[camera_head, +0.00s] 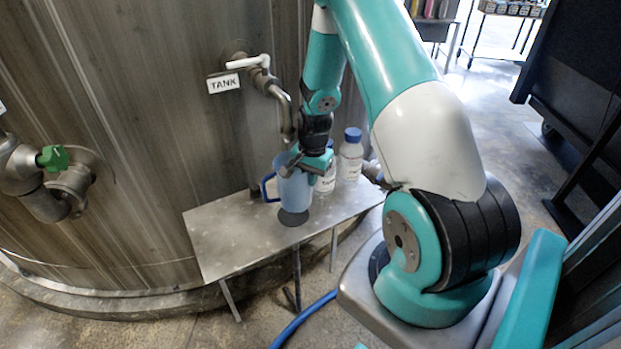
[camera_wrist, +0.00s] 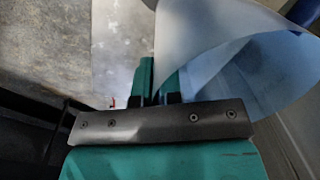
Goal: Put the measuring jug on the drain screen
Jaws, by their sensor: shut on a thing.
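The translucent blue measuring jug (camera_head: 293,188) is upright below the tank's tap, with its handle to the left. My gripper (camera_head: 308,163) is shut on the jug's wall near the top right. In the wrist view, the jug's curved wall (camera_wrist: 205,35) fills the upper right, beside my fingers (camera_wrist: 160,78). A dark round patch, which looks like the drain screen (camera_head: 293,219), lies on the metal bench just under the jug. The jug hides part of it. I cannot tell whether the jug's base touches it or hangs slightly above.
The metal bench (camera_head: 225,230) has free room to the left. Two blue-capped bottles (camera_head: 350,160) (camera_head: 326,182) stand right of the jug, close to my gripper. The bent tap (camera_head: 283,108) with the TANK label (camera_head: 223,84) hangs above the jug. A blue hose (camera_head: 303,318) lies on the floor.

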